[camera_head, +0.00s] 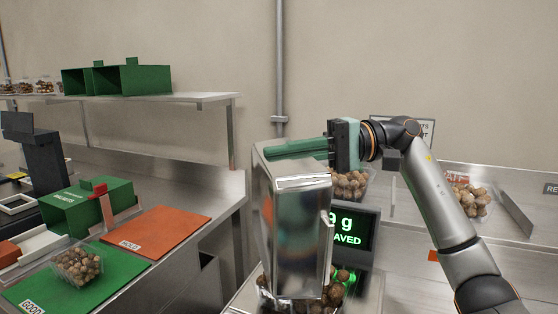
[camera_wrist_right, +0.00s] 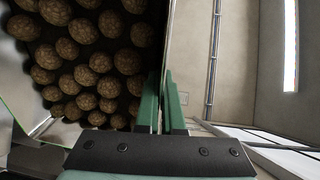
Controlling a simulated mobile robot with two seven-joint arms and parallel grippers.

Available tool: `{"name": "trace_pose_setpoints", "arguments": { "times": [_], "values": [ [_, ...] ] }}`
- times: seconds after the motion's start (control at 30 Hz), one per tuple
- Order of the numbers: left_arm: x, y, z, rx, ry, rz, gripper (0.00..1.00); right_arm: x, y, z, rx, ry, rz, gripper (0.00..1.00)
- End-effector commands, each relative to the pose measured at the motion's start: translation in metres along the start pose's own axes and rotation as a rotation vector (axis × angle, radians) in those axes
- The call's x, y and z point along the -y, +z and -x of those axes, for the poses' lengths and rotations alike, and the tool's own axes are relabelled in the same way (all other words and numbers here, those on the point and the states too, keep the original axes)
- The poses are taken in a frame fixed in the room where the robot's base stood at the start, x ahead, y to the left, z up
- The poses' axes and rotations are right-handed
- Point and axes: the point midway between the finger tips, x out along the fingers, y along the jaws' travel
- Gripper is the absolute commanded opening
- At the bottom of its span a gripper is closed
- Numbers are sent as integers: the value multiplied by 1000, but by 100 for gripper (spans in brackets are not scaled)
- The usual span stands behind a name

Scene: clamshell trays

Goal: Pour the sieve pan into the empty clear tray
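The metal sieve pan (camera_head: 300,235) hangs steeply tilted in the middle of the head view. My right gripper (camera_head: 300,147) is shut on its upper edge with long green fingers, which also show close together against the pan wall in the right wrist view (camera_wrist_right: 167,105). Many walnuts (camera_wrist_right: 85,55) show inside the dark pan (camera_wrist_right: 12,60) in the wrist view. Below the pan's low end, walnuts (camera_head: 337,290) lie in what looks like a clear tray, mostly hidden by the pan. My left gripper is not in view.
A scale display (camera_head: 352,232) reading "SAVED" stands just behind the pan. Filled clear trays (camera_head: 350,184) (camera_head: 468,200) stand behind and to the right. On the left are a green mat (camera_head: 110,285) with a walnut tray (camera_head: 78,265), an orange mat (camera_head: 160,230) and a green box (camera_head: 85,205).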

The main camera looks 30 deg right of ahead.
Motion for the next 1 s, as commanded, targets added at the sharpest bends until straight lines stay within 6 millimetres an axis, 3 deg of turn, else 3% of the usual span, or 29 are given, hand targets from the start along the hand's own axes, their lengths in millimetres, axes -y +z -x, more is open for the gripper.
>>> {"name": "trace_pose_setpoints", "arguments": {
  "times": [0.57, 1.0],
  "values": [
    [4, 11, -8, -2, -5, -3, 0, 1, 0, 14, 0, -74, 2, 0],
    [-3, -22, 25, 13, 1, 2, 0, 16, 0, 14, -1, 156, 2, 0]
  ]
}}
